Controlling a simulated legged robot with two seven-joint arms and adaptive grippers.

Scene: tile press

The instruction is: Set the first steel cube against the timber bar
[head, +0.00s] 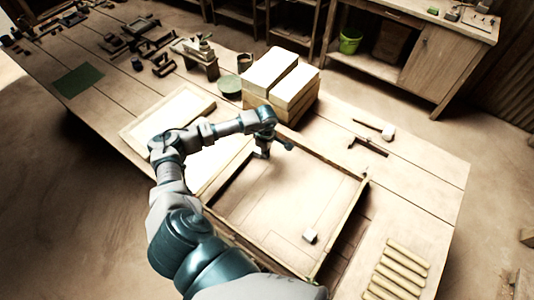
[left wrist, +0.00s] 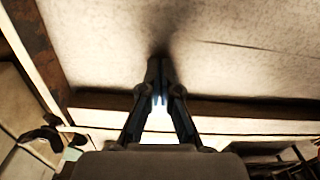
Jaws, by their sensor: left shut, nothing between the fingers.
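My left gripper (head: 265,153) is over the far left part of a shallow wooden frame (head: 325,164) on the bench. In the left wrist view its fingers (left wrist: 158,78) are together with nothing between them. A small pale cube (head: 310,236) sits inside the frame near its near right side, well apart from the gripper; I cannot tell whether it is steel. Timber bars edge the frame; I cannot tell which is the task's bar. A dark bar (left wrist: 235,110) crosses behind the fingers in the left wrist view. My right gripper is not in view.
Pale blocks (head: 283,77) are stacked beyond the frame. A mallet (head: 386,131) lies to the far right, and several wooden rods (head: 401,262) lie at the near right. A pale panel (head: 180,107) lies left of the stack. The frame's middle is clear.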

